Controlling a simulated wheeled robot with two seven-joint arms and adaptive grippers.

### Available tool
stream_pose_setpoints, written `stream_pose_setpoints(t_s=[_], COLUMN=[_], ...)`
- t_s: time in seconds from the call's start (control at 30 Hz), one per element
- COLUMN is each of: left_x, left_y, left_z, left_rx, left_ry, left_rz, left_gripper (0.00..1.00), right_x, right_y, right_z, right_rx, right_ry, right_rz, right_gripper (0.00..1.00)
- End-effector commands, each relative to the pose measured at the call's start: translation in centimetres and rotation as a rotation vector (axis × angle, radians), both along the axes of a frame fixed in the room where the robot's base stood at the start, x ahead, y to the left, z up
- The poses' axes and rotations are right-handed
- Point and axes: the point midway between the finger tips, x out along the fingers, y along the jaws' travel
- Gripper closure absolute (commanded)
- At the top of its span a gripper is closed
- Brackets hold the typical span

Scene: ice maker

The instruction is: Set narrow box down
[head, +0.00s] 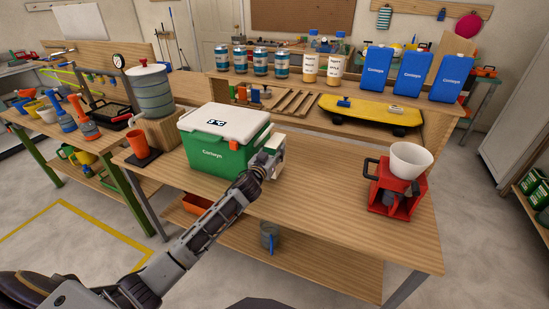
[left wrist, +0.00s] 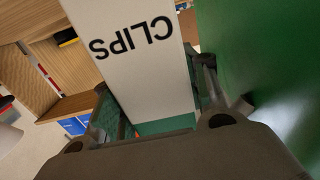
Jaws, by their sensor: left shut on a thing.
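The narrow box (left wrist: 135,65) is white with "CLIPS" in black letters, which read upside down in the left wrist view. In the head view only a pale part of it (head: 278,141) shows behind my left gripper (head: 268,161), at the right side of the green cooler. My left gripper is shut on the narrow box, with a finger on each side of it. The cooler's green wall is close beside the right finger in the left wrist view. The box's underside is hidden, so I cannot tell whether it touches the table. My right gripper is not in view.
The green cooler (head: 215,148) with a white lid stands on the wooden table (head: 320,195). A red ice maker with a white bowl (head: 405,160) stands at the table's right. The tabletop between them is clear.

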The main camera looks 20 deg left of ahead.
Motion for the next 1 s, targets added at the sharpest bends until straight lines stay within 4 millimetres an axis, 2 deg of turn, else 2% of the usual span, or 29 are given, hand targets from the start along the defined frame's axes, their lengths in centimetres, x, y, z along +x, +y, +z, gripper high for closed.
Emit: stream_pose_setpoints(t_s=[0.47,0.67,0.83,1.0], left_x=[0.5,0.5,0.5,0.5], left_y=[0.0,0.0,0.0,0.0], left_z=[0.0,-1.5,-3.1,-3.5], left_rx=[0.0,-0.001,0.001,0.0], left_ry=[-0.001,0.001,0.0,-0.001], left_rz=[0.0,0.001,0.001,0.0], left_gripper=[0.83,0.83,0.83,0.83], right_x=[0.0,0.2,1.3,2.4], right_y=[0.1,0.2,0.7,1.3], right_z=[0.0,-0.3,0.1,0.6], right_rx=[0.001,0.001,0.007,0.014], right_ry=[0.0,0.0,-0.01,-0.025], right_rz=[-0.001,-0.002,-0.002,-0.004], right_gripper=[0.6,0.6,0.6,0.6])
